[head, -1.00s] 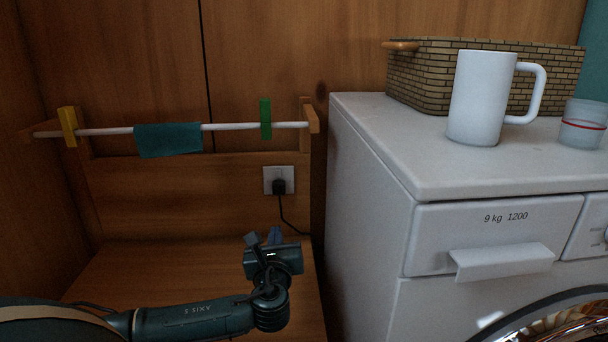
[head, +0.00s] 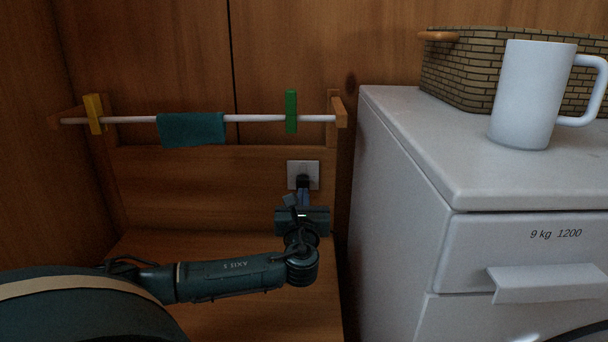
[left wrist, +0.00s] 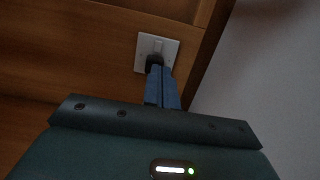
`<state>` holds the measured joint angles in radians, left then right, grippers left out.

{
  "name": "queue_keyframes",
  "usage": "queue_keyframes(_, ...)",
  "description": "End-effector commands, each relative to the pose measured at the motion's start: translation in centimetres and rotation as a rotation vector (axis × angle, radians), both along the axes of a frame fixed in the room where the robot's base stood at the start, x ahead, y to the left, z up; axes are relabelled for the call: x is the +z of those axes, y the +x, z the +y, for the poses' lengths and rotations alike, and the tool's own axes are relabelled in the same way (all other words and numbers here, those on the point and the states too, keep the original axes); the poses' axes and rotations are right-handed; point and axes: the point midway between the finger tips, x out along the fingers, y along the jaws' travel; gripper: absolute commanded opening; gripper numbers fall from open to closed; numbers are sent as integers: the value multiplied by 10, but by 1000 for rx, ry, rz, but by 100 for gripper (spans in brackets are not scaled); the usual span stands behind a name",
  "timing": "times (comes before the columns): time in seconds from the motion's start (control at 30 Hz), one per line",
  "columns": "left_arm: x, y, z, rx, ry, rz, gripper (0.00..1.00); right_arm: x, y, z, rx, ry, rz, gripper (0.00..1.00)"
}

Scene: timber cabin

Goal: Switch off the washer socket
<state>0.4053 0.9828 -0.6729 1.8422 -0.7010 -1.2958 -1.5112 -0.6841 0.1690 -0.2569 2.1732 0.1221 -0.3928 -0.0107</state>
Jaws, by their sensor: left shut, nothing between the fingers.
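The white wall socket (head: 312,170) is on the wooden back panel, left of the washer, with a black plug (head: 302,181) in its lower part. In the left wrist view the socket (left wrist: 171,47) shows a small rocker switch (left wrist: 158,47) above the plug (left wrist: 154,62). My left gripper (head: 303,194) is shut and empty, its blue fingers pointing at the socket from just below the plug. In the left wrist view the fingertips (left wrist: 160,72) overlap the plug's lower edge; I cannot tell whether they touch it. The right gripper is not in view.
The white washer (head: 395,190) stands close on the right, with a white mug (head: 524,100) and a woven basket (head: 470,75) on top. A rail (head: 255,118) with a teal cloth (head: 191,129) and pegs runs above the socket. A wooden surface lies below.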

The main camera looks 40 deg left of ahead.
Motion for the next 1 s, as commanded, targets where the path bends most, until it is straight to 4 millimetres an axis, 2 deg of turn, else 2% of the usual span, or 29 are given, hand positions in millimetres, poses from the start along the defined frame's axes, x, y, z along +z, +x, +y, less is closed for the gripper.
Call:
queue_keyframes(0.2,7,38,32,3,-2,-3,0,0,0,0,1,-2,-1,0)
queue_keyframes(0.43,11,66,55,2,-2,-2,0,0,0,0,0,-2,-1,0)
queue_keyframes(0.63,12,76,63,0,-2,-2,0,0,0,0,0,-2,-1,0)
queue_keyframes(1.0,12,77,64,0,-2,-1,0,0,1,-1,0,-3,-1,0)
